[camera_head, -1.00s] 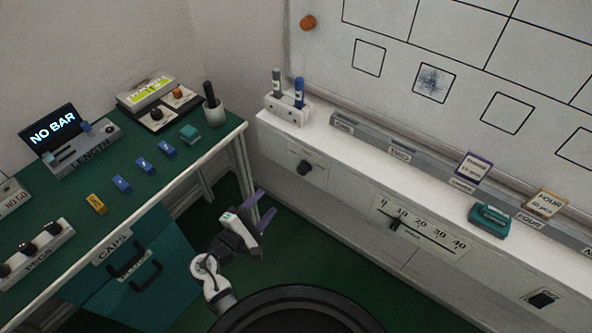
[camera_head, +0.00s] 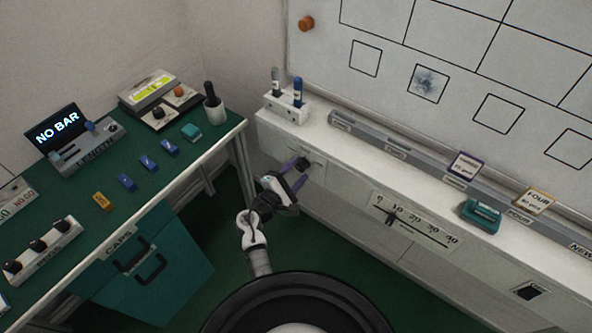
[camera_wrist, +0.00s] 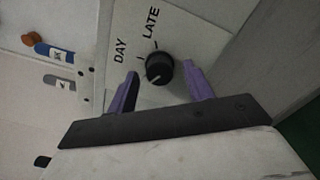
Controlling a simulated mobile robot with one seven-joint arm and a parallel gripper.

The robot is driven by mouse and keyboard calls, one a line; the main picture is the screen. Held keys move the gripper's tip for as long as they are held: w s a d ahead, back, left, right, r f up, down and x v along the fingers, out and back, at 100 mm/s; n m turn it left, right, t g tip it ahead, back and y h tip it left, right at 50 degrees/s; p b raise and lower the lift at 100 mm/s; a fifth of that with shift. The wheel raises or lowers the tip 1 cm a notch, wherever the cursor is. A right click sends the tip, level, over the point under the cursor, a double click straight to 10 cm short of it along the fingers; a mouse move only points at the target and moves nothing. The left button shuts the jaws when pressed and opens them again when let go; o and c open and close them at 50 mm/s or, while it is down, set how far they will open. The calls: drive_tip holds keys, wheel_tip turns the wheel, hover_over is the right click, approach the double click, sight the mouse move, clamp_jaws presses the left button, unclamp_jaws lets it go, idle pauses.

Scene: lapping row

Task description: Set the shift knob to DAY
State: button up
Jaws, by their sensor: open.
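The shift knob (camera_wrist: 159,69) is a round black knob on a pale panel, with the labels DAY (camera_wrist: 120,50) and LATE (camera_wrist: 151,22) and small tick marks beside it in the wrist view. A pale pointer line on its face runs toward the lower left in that view; its exact setting is hard to tell. The knob also shows on the cabinet front in the head view (camera_head: 303,163). My gripper (camera_wrist: 162,72) is open, with its purple fingers on either side of the knob. I cannot tell whether they touch it. In the head view, my gripper (camera_head: 298,173) is right at the knob.
The white ledge above holds a marker holder (camera_head: 287,107), a teal block (camera_head: 480,215) and cards. A slider scale (camera_head: 418,219) is to the right on the cabinet front. The green bench (camera_head: 75,195) stands left, with open floor between.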

drive_tip(key=c, duration=1)
drive_tip(key=shift+o, duration=0.2)
drive_tip(key=shift+f+m+b, duration=0.15)
drive_tip(key=shift+m+b, duration=0.15)
drive_tip(key=shift+b, duration=0.2)
drive_tip(key=m+b, duration=0.1)
drive_tip(key=b, duration=0.1)
drive_tip(key=shift+f+m+b, duration=0.2)
drive_tip(key=shift+m+b, duration=0.1)
drive_tip(key=shift+m, duration=0.1)
drive_tip(key=m+b, duration=0.2)
drive_tip(key=b, duration=0.1)
drive_tip(key=shift+m+b, duration=0.3)
drive_tip(key=m+b, duration=0.4)
drive_tip(key=b, duration=0.1)
drive_tip(key=m+b, duration=0.2)
drive_tip(key=b, duration=0.1)
drive_tip(key=shift+r+m, duration=0.25)
drive_tip(key=shift+m, duration=0.05)
drive_tip(key=shift+r, duration=0.1)
